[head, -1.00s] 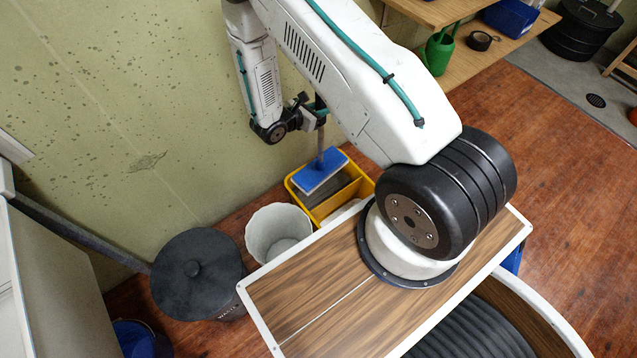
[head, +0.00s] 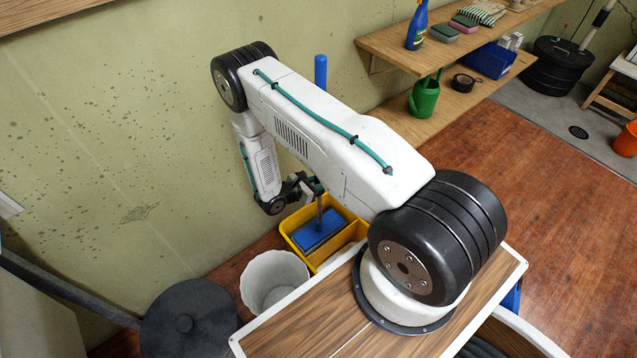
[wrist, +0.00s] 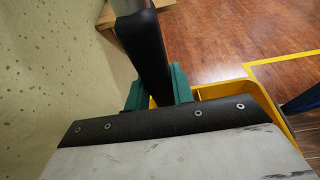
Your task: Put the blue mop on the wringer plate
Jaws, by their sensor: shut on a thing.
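The blue mop (head: 318,231) stands with its flat blue head inside the yellow bucket (head: 337,254), over the back compartment where the grey wringer plate was visible earlier. The head now hides most or all of the plate; I cannot tell for sure whether it touches it. Its blue grip (head: 320,72) rises behind my arm. My gripper (head: 313,187) is shut on the mop's pole, above the head. In the wrist view, the teal fingers of my gripper (wrist: 158,92) close around the dark pole (wrist: 150,50); the mop head is out of sight there.
A whitish bin (head: 272,280) stands left of the bucket, and a dark lidded bin (head: 188,325) further left. The wall (head: 110,130) is close behind. Wooden shelves (head: 455,100) with a green watering can (head: 424,97) are at right. Open floor (head: 560,220) lies to the right.

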